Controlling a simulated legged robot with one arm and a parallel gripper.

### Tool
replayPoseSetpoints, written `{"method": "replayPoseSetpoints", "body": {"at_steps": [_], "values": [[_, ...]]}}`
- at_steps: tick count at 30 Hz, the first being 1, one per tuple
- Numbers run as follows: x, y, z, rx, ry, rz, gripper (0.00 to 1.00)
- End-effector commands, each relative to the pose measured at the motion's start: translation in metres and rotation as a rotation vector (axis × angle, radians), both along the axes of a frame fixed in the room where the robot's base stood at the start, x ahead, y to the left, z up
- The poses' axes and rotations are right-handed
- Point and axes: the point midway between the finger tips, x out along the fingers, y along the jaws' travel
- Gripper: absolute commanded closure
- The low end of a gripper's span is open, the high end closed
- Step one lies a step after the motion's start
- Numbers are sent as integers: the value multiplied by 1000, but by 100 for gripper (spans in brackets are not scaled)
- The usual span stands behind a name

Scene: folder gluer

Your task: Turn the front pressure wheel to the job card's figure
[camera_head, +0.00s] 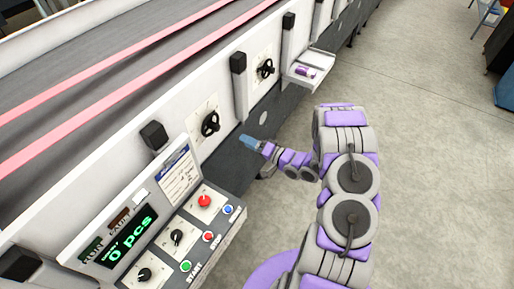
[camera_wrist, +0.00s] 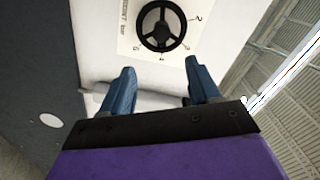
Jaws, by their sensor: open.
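A black spoked handwheel (camera_head: 210,124) sits on a white dial plate on the machine's side, nearest the control panel. In the wrist view this wheel (camera_wrist: 162,26) shows at the top, with printed figures around it; most are too small or turned to read surely. A second black wheel (camera_head: 265,68) is farther along. My gripper (camera_head: 247,142) is just right of and below the nearer wheel, apart from it. Its blue fingers (camera_wrist: 160,75) are open and empty, with the wheel beyond their tips. The job card (camera_head: 176,178) is on the panel; its writing is too small to read.
The control panel (camera_head: 130,262) has a green "0 pcs" display, knobs, and red, green and blue buttons. Black-capped posts (camera_head: 239,85) stand out from the machine side. A small tray (camera_head: 298,78) juts out farther along.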

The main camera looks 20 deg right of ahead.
Motion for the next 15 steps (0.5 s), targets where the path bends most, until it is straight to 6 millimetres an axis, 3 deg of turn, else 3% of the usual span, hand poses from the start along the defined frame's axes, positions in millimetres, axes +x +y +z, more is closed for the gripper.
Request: {"method": "replayPoseSetpoints", "body": {"at_steps": [6, 15], "values": [[-21, -16, 0, -4, -1, 0, 39], [-28, -20, 0, -2, 0, 0, 39]]}}
